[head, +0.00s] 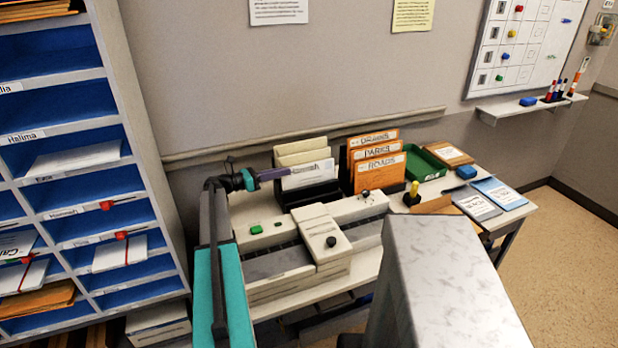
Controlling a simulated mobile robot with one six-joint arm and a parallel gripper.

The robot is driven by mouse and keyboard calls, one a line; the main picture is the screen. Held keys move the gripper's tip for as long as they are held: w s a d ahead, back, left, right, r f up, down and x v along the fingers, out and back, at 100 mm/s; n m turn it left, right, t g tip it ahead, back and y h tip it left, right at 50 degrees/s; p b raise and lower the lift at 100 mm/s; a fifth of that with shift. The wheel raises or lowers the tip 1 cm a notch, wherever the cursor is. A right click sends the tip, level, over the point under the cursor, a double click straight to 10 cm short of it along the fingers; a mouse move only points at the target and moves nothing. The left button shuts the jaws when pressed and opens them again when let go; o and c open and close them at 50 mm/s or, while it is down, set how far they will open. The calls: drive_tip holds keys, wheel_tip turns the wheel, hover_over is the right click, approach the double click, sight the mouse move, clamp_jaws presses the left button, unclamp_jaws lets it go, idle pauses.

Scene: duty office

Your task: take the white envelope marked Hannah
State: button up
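A white envelope (308,177) stands upright in a rack on the table, in front of several cream folders (303,150). Lettering runs along its top edge, but it is too small to read surely, so I cannot confirm the name Hannah. My gripper (283,173) reaches from the left, with its purple end at the envelope's left edge. I cannot tell whether it touches the envelope or whether its fingers are open. Other white envelopes (75,160) lie in the blue pigeonholes at left.
A grey-and-cream machine (322,235) lies in front. A green tray (424,163) and booklets (476,205) are further right. The pigeonhole shelf (140,120) stands at left, the wall behind.

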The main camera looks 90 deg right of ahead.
clamp_jaws()
drive_tip(key=shift+r, duration=0.1)
drive_tip(key=shift+r+b, duration=1)
drive_tip(key=shift+r, duration=3.9)
